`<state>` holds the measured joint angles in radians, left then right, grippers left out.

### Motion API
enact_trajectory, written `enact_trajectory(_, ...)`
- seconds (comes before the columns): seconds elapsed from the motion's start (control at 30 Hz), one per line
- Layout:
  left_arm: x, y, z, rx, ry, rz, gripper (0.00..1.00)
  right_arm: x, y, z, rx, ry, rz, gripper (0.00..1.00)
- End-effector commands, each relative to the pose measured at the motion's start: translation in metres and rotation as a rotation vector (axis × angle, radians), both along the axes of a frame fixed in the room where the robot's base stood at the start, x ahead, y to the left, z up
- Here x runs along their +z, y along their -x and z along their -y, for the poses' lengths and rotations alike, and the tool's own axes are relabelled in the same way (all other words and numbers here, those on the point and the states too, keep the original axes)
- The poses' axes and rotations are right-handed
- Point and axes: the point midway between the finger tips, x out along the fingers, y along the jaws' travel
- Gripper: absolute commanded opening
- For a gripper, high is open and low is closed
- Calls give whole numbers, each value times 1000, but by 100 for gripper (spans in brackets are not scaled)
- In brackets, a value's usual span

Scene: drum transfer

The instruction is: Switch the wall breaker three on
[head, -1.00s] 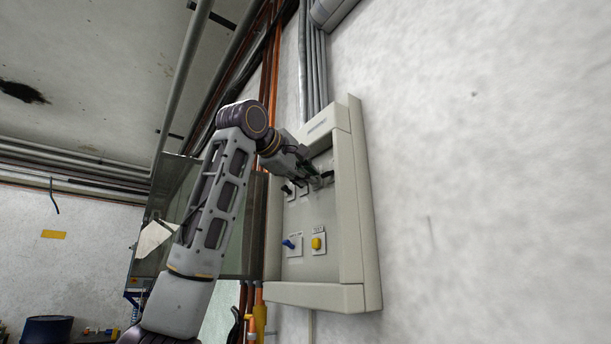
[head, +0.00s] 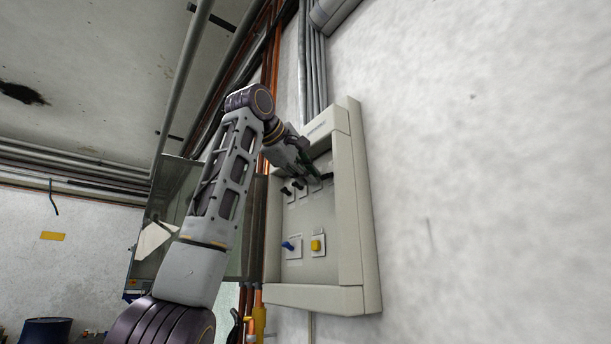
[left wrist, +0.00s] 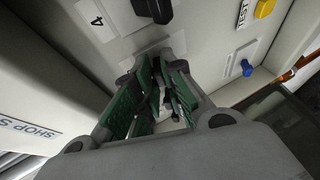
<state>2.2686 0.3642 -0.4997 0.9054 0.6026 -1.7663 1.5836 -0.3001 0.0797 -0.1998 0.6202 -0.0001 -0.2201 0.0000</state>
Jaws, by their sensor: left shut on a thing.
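The grey wall panel (head: 335,265) holds a row of black breaker handles on its upper part. Two handles (head: 299,185) show left of my left gripper (head: 316,175) in the head view. In the left wrist view my left gripper (left wrist: 160,95) has its green-padded fingers closed around a dark handle, mostly hidden between them. The black handle (left wrist: 152,8) beside the label 4 (left wrist: 96,20) is just beyond the fingers, so the gripped one appears to be breaker three. Its exact position is hidden. My right gripper is not in view.
The panel's raised frame (head: 350,190) stands close to my gripper. The open cabinet door (head: 178,200) is behind my arm.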

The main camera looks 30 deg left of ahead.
Motion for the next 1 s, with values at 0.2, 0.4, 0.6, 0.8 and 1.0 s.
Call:
enact_trajectory(0.2,5,1,0,0,-13,-28,0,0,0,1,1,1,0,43)
enact_trajectory(0.4,7,0,-1,1,-23,-56,0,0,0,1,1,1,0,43)
enact_trajectory(0.6,8,0,-1,1,-33,-81,0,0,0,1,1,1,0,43)
enact_trajectory(0.8,9,0,0,2,-44,-105,0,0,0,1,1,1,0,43)
enact_trajectory(1.0,9,0,1,1,-57,-130,0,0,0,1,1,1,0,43)
